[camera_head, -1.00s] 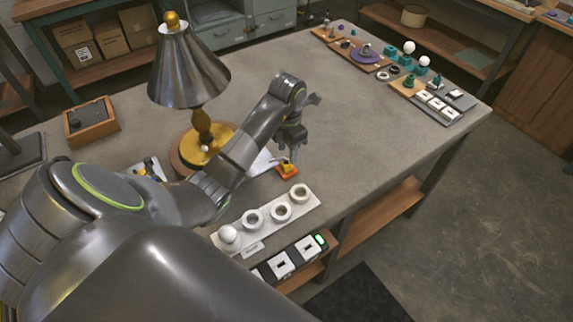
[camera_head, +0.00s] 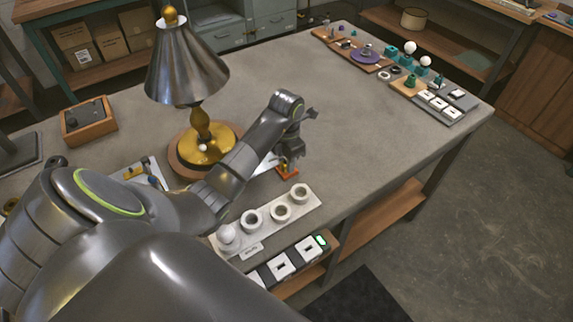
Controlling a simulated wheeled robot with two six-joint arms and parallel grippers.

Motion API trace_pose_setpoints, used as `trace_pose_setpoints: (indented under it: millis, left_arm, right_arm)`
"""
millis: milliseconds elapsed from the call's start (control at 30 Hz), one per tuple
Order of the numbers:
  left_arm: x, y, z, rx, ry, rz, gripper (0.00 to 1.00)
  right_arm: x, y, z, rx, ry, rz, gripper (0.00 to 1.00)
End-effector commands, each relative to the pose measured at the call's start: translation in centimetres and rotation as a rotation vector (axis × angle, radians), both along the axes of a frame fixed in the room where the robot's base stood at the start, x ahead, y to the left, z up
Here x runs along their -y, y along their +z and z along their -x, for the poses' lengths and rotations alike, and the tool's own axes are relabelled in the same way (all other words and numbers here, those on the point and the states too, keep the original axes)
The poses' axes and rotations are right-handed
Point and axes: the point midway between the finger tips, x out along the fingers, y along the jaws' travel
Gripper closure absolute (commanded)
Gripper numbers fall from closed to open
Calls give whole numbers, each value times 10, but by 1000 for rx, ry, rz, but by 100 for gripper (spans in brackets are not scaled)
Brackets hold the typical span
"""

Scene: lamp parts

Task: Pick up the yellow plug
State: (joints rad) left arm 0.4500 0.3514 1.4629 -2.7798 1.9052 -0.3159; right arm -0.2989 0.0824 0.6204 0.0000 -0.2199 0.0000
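My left gripper (camera_head: 290,162) points down at a small orange base (camera_head: 288,173) on the table, right of the lamp. The gripper covers the spot above this base, so the yellow plug is hidden or barely showing there. I cannot tell whether the fingers are open or shut on it. My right gripper is not in view.
A lamp with a metal shade (camera_head: 187,65) and brass base stands left of the gripper. A white strip with several round sockets (camera_head: 281,212) lies in front. A wooden tray (camera_head: 88,122) is at the left. The table's middle is clear.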

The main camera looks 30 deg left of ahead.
Motion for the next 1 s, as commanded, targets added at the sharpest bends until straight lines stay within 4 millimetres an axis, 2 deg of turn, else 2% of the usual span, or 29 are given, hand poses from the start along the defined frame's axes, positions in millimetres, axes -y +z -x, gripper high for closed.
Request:
trace_pose_setpoints:
  millis: [33, 200, 533, 667, 700, 800, 1000]
  left_arm:
    - [0, 0, 0, 0, 0, 0, 77]
    - [0, 0, 0, 0, 0, 0, 100]
    - [0, 7, -1, 4, 0, -1, 100]
    - [-1, 28, -2, 9, -2, -3, 100]
    - [-1, 42, -2, 7, -1, -3, 100]
    - [0, 63, -2, 7, 0, -3, 100]
    - [0, 84, 0, 1, 0, -1, 100]
  right_arm:
    - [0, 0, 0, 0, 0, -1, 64]
    - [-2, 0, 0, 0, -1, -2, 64]
    - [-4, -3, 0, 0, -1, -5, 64]
    - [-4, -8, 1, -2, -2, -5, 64]
    - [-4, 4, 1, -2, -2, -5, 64]
    - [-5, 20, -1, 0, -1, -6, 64]
    - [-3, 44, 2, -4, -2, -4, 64]
